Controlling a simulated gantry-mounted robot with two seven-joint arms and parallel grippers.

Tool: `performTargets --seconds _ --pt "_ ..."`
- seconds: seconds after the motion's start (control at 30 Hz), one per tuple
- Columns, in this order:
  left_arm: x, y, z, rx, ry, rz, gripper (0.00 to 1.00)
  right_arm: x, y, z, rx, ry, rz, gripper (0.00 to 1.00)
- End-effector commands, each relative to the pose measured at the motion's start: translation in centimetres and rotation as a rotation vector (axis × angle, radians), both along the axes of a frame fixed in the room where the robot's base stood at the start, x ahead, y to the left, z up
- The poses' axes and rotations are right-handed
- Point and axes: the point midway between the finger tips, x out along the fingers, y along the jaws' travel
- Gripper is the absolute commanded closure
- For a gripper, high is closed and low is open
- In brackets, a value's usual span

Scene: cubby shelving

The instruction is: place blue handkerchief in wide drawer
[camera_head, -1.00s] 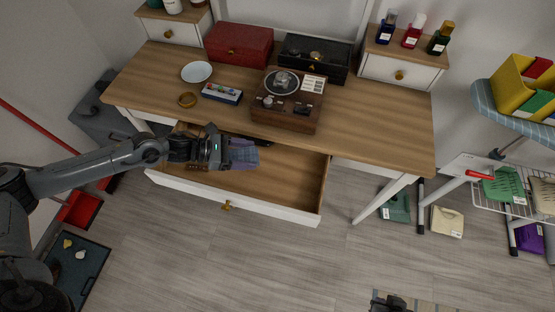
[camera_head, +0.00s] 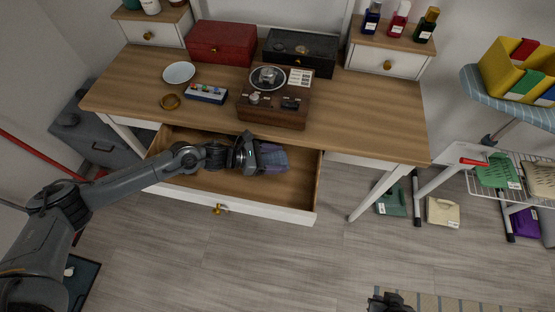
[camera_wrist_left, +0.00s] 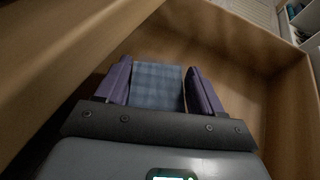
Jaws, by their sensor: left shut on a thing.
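The blue checked handkerchief (camera_wrist_left: 157,86) is between the purple fingers of my left gripper (camera_wrist_left: 160,88) in the left wrist view. The gripper is shut on it. In the head view the handkerchief (camera_head: 272,158) shows at the tip of my left gripper (camera_head: 265,157), over the open wide drawer (camera_head: 218,187). In the left wrist view the drawer's wooden walls (camera_wrist_left: 285,75) surround the gripper and cloth. I cannot tell whether the cloth touches the drawer floor. My right gripper (camera_head: 388,304) shows only as a dark part at the bottom edge, and its jaws are unclear.
The desk top (camera_head: 350,125) overhangs the back of the drawer. On it stand a record player (camera_head: 272,108), a red box (camera_head: 221,42), a black box (camera_head: 300,50), a plate (camera_head: 179,72) and a paint set (camera_head: 206,93). The drawer's right part is clear.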

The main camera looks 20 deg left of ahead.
Motion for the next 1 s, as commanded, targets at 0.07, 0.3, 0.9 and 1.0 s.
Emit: performTargets --seconds 0.07,0.3,0.9,1.0 --pt "0.31 -0.46 -0.67 0.0 0.0 0.0 0.62 -0.01 0.02 -0.45 0.001 0.0 -0.001 1.0" --pt "0.35 -0.54 -0.65 0.001 -0.001 0.0 0.62 0.0 0.02 -0.36 0.001 0.0 -0.001 1.0" --pt "0.32 -0.51 -0.97 0.0 0.0 0.0 0.07 0.0 0.01 -0.7 0.0 0.0 -0.001 1.0" --pt "0.33 -0.51 -0.79 0.0 0.0 0.0 0.07 0.01 -0.01 -0.51 0.0 0.0 -0.001 1.0"
